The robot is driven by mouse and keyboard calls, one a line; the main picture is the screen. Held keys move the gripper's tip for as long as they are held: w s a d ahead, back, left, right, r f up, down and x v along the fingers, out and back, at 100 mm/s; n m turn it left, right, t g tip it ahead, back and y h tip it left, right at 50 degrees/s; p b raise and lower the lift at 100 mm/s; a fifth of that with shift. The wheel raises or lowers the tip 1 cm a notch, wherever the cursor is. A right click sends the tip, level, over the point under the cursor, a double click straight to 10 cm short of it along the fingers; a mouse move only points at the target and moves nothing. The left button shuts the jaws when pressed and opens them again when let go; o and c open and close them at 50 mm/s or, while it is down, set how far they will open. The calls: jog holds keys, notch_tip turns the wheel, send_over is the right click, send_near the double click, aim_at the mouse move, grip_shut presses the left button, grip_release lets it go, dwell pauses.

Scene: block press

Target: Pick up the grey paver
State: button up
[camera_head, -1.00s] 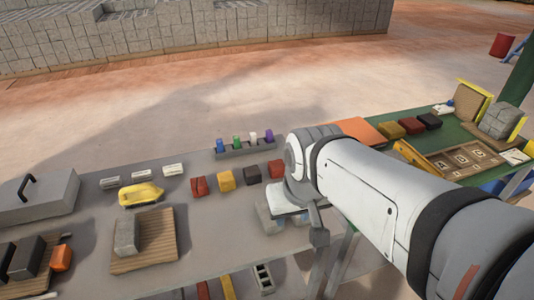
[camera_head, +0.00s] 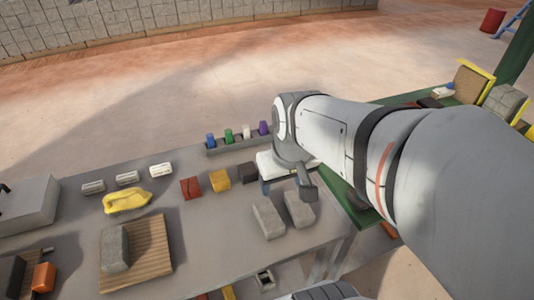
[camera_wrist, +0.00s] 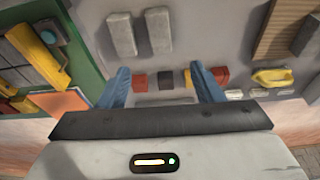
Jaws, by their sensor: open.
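Two grey pavers lie side by side on the right end of the grey table: a left one (camera_head: 268,218) and a right one (camera_head: 299,209). They show in the wrist view as two slabs (camera_wrist: 121,35) (camera_wrist: 159,31), beyond the fingertips. Another grey block (camera_head: 115,248) lies on a wooden board (camera_head: 151,250) at the left. I cannot tell from looks alone which one the task names. My gripper (camera_wrist: 162,83) is open and empty, its blue fingers spread. It hangs above the table, behind the two pavers in the head view, apart from them.
A row of red (camera_head: 190,187), yellow (camera_head: 220,180) and dark (camera_head: 247,173) blocks lies left of my gripper. A rack with coloured pegs (camera_head: 237,138) stands behind. A yellow tool (camera_head: 127,201) and a grey case (camera_head: 28,205) are farther left. A green bench is at right.

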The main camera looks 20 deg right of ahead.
jog(key=o, duration=0.4)
jog(key=w+d+f+g, duration=0.1)
jog(key=w+d+f, duration=0.3)
jog(key=w+f, duration=0.2)
notch_tip(320, 180, down, 2)
jog(key=shift+d+b, duration=0.3)
jog(key=shift+b, duration=0.15)
jog(key=g, duration=0.2)
send_over(300, 204)
jog(key=f, duration=0.7)
jog(key=f+b, duration=0.1)
jog(key=f, duration=0.3)
jog(key=shift+s+a+f, duration=0.3)
jog(key=shift+s, duration=0.1)
notch_tip(300, 204, down, 2)
jog(key=shift+f, duration=0.2)
jog(key=f, duration=0.3)
jog(key=w+f+p, duration=0.1)
jog(key=shift+d+f, duration=0.15)
jog(key=shift+d, duration=0.15)
jog(key=shift+f, duration=0.6)
